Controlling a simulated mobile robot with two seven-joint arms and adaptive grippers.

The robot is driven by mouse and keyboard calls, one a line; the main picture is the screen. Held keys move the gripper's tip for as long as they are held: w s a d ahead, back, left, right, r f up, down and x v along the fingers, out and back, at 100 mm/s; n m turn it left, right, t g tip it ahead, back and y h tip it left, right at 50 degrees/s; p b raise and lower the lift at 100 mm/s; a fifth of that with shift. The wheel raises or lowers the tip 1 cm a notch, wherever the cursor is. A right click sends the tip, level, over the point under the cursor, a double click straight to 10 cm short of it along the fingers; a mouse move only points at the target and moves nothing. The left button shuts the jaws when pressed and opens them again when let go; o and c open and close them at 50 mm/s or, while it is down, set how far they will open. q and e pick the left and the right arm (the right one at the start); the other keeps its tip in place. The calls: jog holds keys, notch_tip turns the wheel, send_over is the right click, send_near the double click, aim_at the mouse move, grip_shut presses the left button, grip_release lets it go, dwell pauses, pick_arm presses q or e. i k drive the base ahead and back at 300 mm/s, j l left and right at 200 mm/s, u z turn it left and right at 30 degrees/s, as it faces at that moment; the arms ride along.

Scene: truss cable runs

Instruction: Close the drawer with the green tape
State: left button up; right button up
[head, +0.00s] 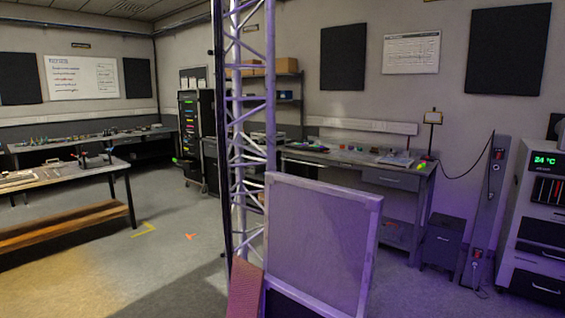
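A tall dark rack cabinet (190,133) stands by the far wall, left of the truss. Its front carries a stack of small coloured strips, some of them green; they are too small to tell which mark drawers. A small bright green patch (176,161) shows low at the rack's left edge; I cannot tell if it is tape on a drawer. A grey drawer (391,180) under the right-hand workbench looks shut, with no green tape visible on its front. Neither of my grippers is in view.
A lattice truss (238,130) and a framed mesh panel (320,240) stand close in front. A workbench (60,178) is at left, another (340,158) along the back wall. A small orange object (190,236) lies on the floor. Open floor lies left of the truss.

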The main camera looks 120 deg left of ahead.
aim_at(195, 164)
jog(key=u, duration=4.6)
jog(key=i+u, duration=0.25)
jog(key=i, duration=0.3)
jog(key=i+u, duration=0.25)
jog(key=i, duration=0.3)
jog(key=i+l+u, duration=0.25)
jog(key=i, duration=0.3)
jog(key=i+u, duration=0.25)
jog(key=i, duration=1.25)
jog(key=i+z, duration=0.25)
jog(key=i, duration=0.45)
jog(key=i+j+z, duration=0.25)
jog(key=i, duration=0.4)
jog(key=i+l+z, duration=0.1)
jog(key=i+z, duration=0.3)
jog(key=i, duration=0.25)
jog(key=i+j+z, duration=0.1)
jog(key=i+z, duration=0.3)
jog(key=i, duration=0.25)
